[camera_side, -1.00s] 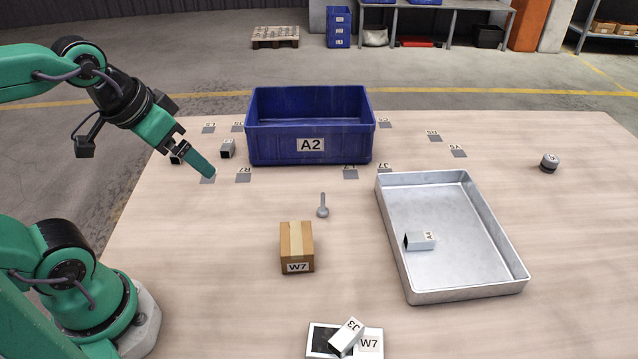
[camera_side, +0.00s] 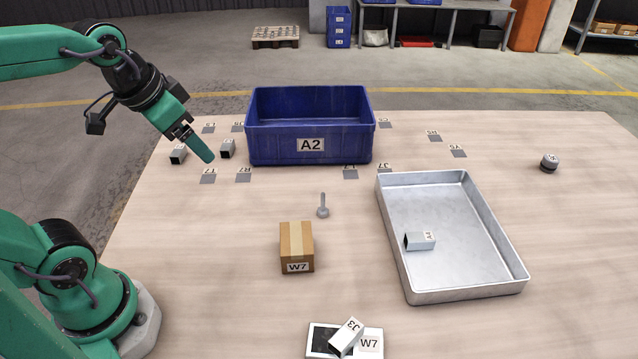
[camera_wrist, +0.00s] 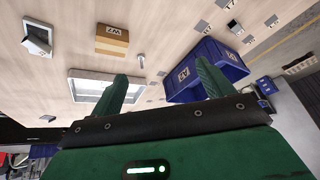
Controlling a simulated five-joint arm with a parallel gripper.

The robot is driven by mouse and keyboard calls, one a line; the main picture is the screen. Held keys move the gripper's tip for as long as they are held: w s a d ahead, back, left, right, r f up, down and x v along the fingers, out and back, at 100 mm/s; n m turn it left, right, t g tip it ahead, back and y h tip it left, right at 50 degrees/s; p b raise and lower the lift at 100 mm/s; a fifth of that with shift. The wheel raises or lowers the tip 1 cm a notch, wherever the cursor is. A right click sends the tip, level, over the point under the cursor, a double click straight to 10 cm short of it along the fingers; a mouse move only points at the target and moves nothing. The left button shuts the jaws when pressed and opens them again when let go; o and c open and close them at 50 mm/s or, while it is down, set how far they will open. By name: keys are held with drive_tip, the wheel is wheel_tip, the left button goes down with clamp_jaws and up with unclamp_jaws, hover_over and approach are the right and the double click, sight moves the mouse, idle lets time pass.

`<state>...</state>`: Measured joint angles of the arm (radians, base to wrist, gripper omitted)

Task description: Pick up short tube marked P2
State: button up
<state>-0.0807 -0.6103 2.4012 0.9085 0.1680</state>
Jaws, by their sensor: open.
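Two small grey short tubes lie at the table's far left, one farther left (camera_side: 178,155) and one nearer the blue bin (camera_side: 227,149). I cannot read P2 on either. Another short tube (camera_side: 420,241) lies in the metal tray, its label too small to read surely. My gripper (camera_side: 207,156) is open and empty, in front of the two far-left tubes in the side view. In the wrist view its two green fingers (camera_wrist: 162,72) stand apart with nothing between them.
A blue bin marked A2 (camera_side: 310,127) stands at the back. The metal tray (camera_side: 452,294) is at right, a cardboard box marked W7 (camera_side: 296,250) in the middle, a bolt (camera_side: 323,209) behind it. A dark round part (camera_side: 549,163) is far right. Grey marker squares lie flat.

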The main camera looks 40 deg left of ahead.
drive_tip(key=w+a+m+g, duration=0.2)
drive_tip(key=w+a+m, duration=0.1)
drive_tip(key=w+a, duration=0.5)
drive_tip(key=m+g, duration=0.3)
drive_tip(key=m, duration=0.3)
hover_over(177, 150)
drive_tip(key=f, duration=1.7)
drive_tip(key=shift+d, duration=0.3)
drive_tip(key=shift+a+f, duration=0.25)
drive_tip(key=shift+f, duration=3.9)
drive_tip(key=c, duration=1.1)
